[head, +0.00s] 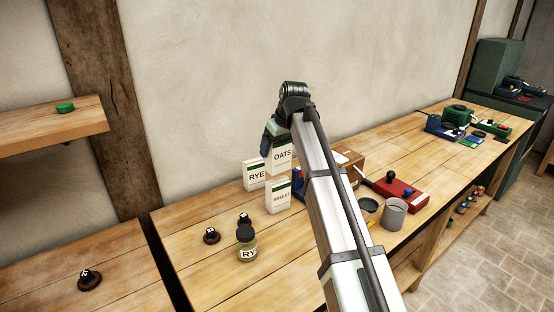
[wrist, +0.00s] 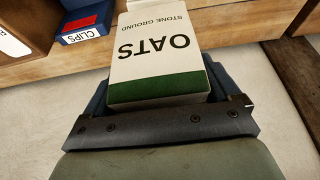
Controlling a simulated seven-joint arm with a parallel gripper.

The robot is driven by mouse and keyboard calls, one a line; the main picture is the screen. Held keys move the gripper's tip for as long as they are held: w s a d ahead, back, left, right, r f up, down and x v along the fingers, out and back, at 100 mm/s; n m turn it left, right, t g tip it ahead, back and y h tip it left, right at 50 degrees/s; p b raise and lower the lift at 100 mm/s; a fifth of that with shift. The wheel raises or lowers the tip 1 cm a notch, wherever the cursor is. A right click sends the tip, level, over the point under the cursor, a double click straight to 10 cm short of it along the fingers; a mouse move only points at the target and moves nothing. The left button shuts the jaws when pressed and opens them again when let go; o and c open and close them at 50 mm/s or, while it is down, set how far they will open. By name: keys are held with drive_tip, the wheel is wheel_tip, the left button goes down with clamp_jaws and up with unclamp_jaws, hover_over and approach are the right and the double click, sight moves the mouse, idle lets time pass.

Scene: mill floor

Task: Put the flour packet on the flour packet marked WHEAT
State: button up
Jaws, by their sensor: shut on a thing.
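My gripper (head: 268,143) is shut on a white flour packet with a green band, marked OATS (head: 283,157). In the wrist view the OATS packet (wrist: 158,55) sits between the two jaws (wrist: 156,92). The white packet marked WHEAT (head: 278,198) stands upright on the bench. In the head view the OATS packet shows just above the WHEAT packet's top. I cannot tell whether they touch or whether the OATS packet is directly over it. A packet marked RYE (head: 253,176) stands behind and left of WHEAT.
A jar (head: 247,247) and dark knobbed pieces (head: 211,237) stand at the front left of the bench (head: 190,275). A blue CLIPS box (wrist: 85,29) is near the packets. Right of my arm are a red box (head: 402,194) and a grey cup (head: 393,214).

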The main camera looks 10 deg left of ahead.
sight(277, 157)
drive_tip(key=shift+f, duration=2.1)
drive_tip(key=shift+f, duration=0.15)
drive_tip(key=o, duration=1.1)
drive_tip(key=v, duration=1.2)
